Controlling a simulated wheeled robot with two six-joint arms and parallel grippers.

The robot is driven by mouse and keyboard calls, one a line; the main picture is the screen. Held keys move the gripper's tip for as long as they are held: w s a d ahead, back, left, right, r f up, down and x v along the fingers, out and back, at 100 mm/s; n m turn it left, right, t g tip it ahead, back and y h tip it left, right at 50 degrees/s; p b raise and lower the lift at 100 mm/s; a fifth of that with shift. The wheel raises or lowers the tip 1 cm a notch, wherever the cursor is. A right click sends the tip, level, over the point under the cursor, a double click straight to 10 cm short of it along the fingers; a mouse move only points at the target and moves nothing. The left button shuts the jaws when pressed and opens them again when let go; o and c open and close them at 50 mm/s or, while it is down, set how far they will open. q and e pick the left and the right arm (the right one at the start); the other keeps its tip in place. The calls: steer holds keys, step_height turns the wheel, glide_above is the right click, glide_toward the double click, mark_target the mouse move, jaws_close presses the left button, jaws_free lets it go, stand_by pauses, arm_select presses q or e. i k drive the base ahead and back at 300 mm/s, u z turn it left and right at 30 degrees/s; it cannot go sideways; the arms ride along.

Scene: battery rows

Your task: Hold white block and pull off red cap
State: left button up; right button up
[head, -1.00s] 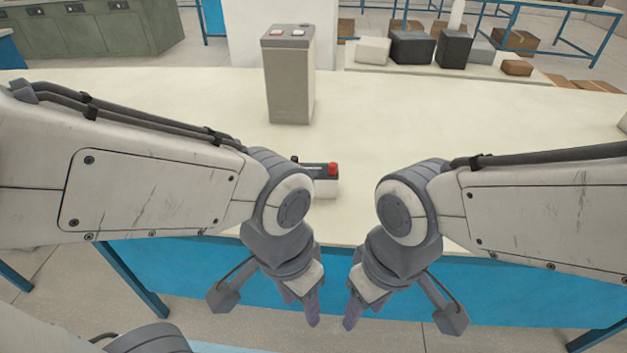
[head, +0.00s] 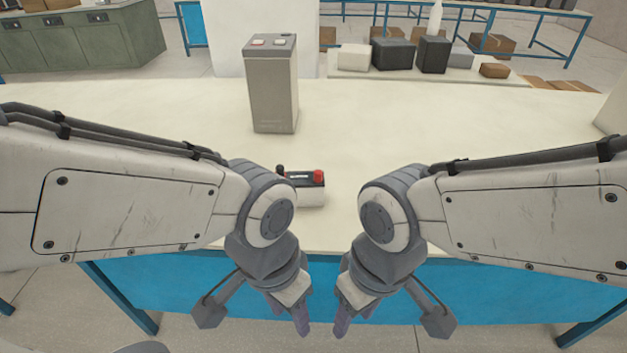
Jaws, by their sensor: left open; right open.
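A small white block (head: 313,197) with a dark top sits on the cream table, just right of my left wrist. A red cap (head: 318,176) is on the right end of its top. A small dark knob (head: 281,170) shows at the left end. My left arm hides part of the block's left side. My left gripper (head: 303,325) is open and empty, pointing down in front of the table's front edge. My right gripper (head: 341,328) is open and empty beside it, also in front of the edge. Both are apart from the block.
A tall grey box (head: 272,90) with two buttons on top stands behind the block. Black and white boxes (head: 393,51) stand at the back right. The cream table top (head: 400,120) is clear between them.

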mark_target(317, 174)
steer(key=k, duration=0.5)
steer(key=u, duration=1.7)
steer(key=i, duration=1.4)
steer(key=z, duration=2.3)
